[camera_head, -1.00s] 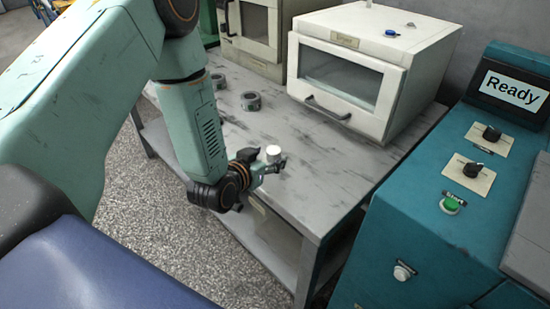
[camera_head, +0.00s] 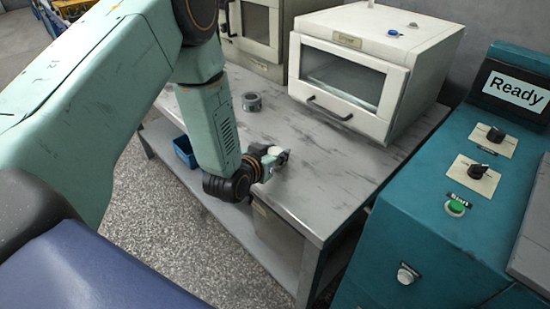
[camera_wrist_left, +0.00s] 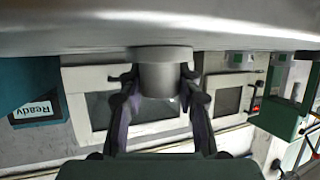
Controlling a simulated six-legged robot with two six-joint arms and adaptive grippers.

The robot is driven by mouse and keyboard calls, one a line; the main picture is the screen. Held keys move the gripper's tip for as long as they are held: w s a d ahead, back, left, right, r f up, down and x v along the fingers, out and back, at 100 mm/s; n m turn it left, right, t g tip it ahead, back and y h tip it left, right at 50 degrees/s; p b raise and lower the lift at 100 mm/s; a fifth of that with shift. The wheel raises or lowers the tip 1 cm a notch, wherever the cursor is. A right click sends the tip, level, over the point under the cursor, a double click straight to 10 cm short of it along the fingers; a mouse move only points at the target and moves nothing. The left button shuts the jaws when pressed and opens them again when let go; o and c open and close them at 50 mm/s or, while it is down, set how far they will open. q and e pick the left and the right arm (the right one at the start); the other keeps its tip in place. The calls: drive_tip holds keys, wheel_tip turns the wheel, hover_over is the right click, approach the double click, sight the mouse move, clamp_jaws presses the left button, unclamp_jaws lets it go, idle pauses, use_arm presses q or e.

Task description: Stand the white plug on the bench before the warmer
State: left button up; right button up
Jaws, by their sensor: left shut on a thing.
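The white plug (camera_head: 285,155) is a short pale cylinder, held upright between the fingers of my left gripper (camera_head: 274,161), over the front part of the bench (camera_head: 320,190). In the left wrist view, which is upside down, the plug (camera_wrist_left: 163,79) shows a wider rim at its bench end, between the two dark fingers. That rim is at or very near the bench surface; I cannot tell if it touches. The likely warmer, a white box with a glass door and handle (camera_head: 400,45), stands behind, back and right of the plug. My right gripper is not in view.
A grey ring-shaped roll (camera_head: 252,101) lies farther back on the bench. A second pale cabinet (camera_head: 257,30) stands at the back. A teal console (camera_head: 440,230) with knobs, a green button and a "Ready" screen is at the right. Bench space before the warmer is clear.

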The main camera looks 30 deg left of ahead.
use_arm(q)
drive_tip(key=shift+r, duration=0.1)
drive_tip(key=shift+c, duration=1.3)
clamp_jaws()
